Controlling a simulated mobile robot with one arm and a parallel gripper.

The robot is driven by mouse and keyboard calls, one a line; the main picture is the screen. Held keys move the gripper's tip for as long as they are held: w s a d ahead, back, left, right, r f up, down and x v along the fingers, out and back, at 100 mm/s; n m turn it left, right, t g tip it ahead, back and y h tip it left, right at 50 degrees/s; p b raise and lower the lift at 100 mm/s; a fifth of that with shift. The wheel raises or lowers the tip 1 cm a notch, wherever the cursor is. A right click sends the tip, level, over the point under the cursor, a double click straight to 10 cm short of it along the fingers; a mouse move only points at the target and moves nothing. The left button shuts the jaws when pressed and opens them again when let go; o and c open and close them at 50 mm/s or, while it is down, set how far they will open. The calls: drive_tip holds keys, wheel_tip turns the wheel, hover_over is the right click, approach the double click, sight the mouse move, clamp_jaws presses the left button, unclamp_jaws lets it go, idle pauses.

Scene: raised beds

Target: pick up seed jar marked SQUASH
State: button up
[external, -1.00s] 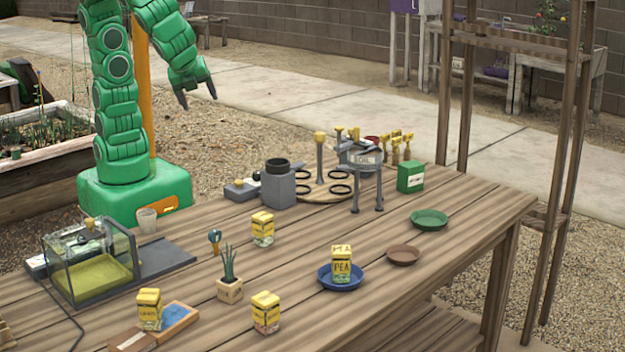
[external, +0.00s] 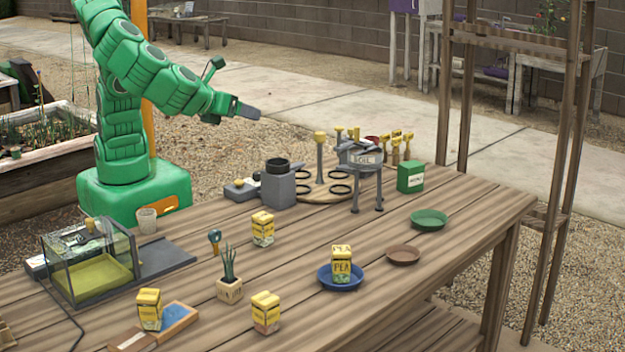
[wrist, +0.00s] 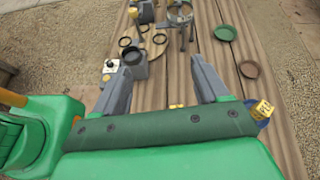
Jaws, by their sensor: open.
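Several yellow-lidded seed jars stand on the wooden table in the external view. One jar (external: 263,229) is at mid table, one (external: 266,313) is nearer the front, and one (external: 149,310) is at the front left on a small tray. Their labels are too small to read, so I cannot tell which says SQUASH. A jar marked PEA (external: 341,265) stands in a blue dish; part of it shows in the wrist view (wrist: 262,109). My gripper (wrist: 162,76) is open and empty, its two grey fingers apart. It is raised above the table's far side, away from the jars.
A glass case (external: 88,262) and a potted plant (external: 229,290) stand on the left half. A grey canister (external: 278,187), a ring stand and a green box (external: 410,177) are at the back. A green dish (external: 429,220) and brown dish (external: 403,255) lie right.

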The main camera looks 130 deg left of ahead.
drive_tip(key=w+d+m, duration=0.1)
drive_tip(key=w, duration=0.1)
approach(268, 220)
drive_tip(key=shift+t+y, duration=0.3)
drive_tip(key=s+a+f, duration=0.2)
drive_tip(key=a, duration=0.1)
drive_tip(key=shift+s+a+f, duration=0.25)
drive_tip(key=shift+s+f, duration=0.05)
drive_tip(key=shift+s, duration=0.05)
drive_tip(key=shift+x, duration=3.9)
drive_tip(key=c, duration=1.1)
